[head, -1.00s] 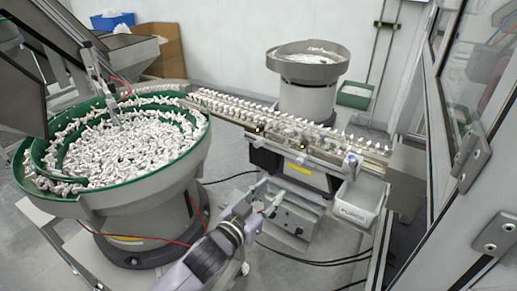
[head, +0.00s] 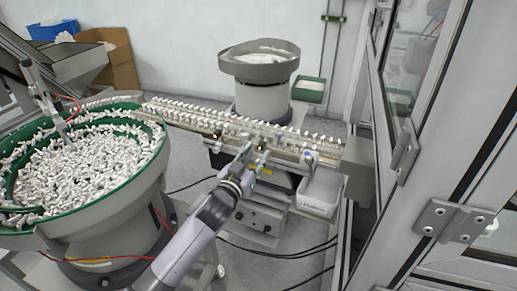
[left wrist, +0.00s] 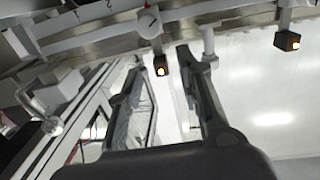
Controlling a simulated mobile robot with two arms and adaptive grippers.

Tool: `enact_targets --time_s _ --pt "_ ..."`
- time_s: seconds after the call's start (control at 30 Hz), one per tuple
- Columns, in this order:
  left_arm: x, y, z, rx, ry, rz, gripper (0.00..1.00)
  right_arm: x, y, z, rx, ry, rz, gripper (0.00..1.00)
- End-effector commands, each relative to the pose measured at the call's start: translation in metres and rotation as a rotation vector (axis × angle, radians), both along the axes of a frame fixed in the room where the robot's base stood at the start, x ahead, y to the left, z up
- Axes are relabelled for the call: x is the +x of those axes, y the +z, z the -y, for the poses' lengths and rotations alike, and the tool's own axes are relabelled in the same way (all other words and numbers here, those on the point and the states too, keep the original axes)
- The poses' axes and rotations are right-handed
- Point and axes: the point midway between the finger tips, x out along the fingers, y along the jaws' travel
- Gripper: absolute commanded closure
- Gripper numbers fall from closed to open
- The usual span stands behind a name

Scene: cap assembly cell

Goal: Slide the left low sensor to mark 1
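Two small dark sensors with lit orange lamps hang along the front of the rail in the head view, one at the left (head: 217,134) and one further right (head: 260,148). My left gripper (head: 254,150) is at the rail, its fingers by the right-hand one of these. In the left wrist view the gripper (left wrist: 160,58) is open, with one lit sensor (left wrist: 160,67) showing between its fingertips. Another lit sensor (left wrist: 287,40) is off to the right there. Contact with the sensor cannot be told. Mark 1 is not readable. My right gripper is not in view.
The linear feeder rail (head: 180,117) carries white parts. A large bowl feeder (head: 150,185) stands left, a smaller one (head: 262,72) behind. A white bin (head: 320,195) hangs right of the arm. A framed door (head: 420,150) closes off the right side.

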Motion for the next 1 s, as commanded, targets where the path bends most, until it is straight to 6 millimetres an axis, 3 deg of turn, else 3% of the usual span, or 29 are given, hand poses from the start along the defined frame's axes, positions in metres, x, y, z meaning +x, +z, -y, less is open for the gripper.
enact_targets --time_s 0.2,0.57,1.0 --pt "0.019 0.000 0.008 0.000 0.001 -0.001 0.67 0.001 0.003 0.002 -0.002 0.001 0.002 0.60" --pt "0.022 0.000 0.010 0.000 0.000 0.000 0.67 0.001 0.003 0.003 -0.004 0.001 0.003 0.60" --pt "0.022 -0.001 0.009 0.000 0.000 0.000 0.96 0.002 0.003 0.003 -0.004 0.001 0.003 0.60"
